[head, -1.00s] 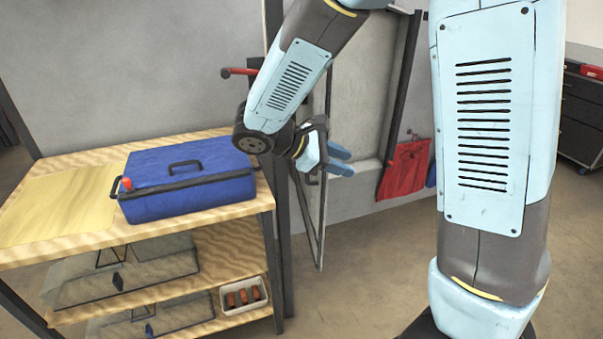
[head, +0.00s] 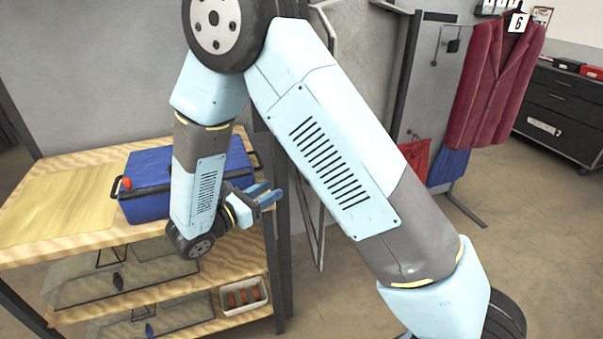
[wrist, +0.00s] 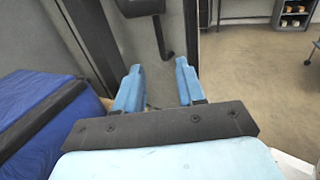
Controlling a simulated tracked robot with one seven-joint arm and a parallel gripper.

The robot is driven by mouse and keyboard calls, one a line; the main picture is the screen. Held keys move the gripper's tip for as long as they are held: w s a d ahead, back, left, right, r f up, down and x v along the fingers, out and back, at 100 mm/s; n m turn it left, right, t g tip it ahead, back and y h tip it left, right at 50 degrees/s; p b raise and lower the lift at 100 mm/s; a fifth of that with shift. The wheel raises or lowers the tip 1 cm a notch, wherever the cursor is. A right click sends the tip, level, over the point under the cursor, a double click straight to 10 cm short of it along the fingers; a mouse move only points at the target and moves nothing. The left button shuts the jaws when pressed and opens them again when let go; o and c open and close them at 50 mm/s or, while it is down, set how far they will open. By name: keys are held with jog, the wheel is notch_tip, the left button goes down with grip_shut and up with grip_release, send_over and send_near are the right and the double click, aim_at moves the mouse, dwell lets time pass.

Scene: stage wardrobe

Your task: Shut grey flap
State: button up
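A narrow light-grey panel with a dark frame (head: 312,215), which looks like the grey flap, stands upright beside the shelf unit, seen at a steep angle. My arm hides its upper part. The wrist view shows a grey panel (wrist: 125,45) ahead with a dark bent handle (wrist: 162,38) on it; I cannot tell for sure that it is the same panel. My gripper (head: 268,195) is at the right end of the shelf unit. In the wrist view its blue fingers (wrist: 158,90) are apart with nothing between them. It does not visibly touch the panel.
A blue case (head: 145,205) lies on the wooden shelf top (head: 60,240), close on my gripper's left. A white tray (head: 258,306) with reddish items sits lower. A red jacket (head: 490,80) and red cloth (head: 416,160) hang to the right. The floor right of the shelves is clear.

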jog(key=x, duration=1.3)
jog(key=shift+s, duration=0.1)
jog(key=shift+c, duration=0.4)
grip_shut()
